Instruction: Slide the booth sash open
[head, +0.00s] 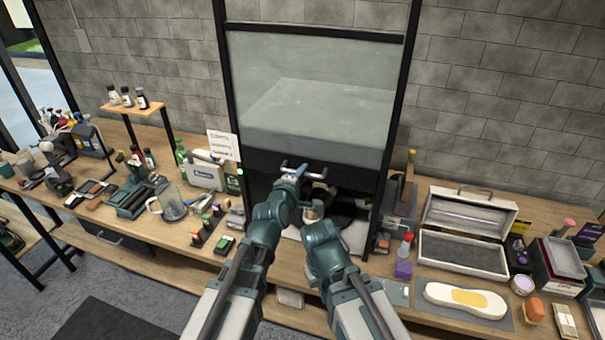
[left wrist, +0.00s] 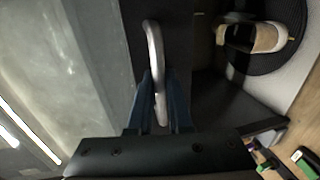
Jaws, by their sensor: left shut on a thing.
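The booth sash (head: 315,95) is a cloudy glass pane in a black frame, with a broad dark band along its bottom. Its pale bar handle (left wrist: 154,60) runs between my left gripper's fingers in the left wrist view. My left gripper (head: 292,174) is shut on this handle at the front of the booth. An opening shows below the dark band. Inside, a tan and white shoe (left wrist: 257,37) sits on a round black turntable (left wrist: 290,62). My right arm reaches up beside the left one; its fingers cannot be made out.
A small sign (head: 222,146) stands left of the booth.

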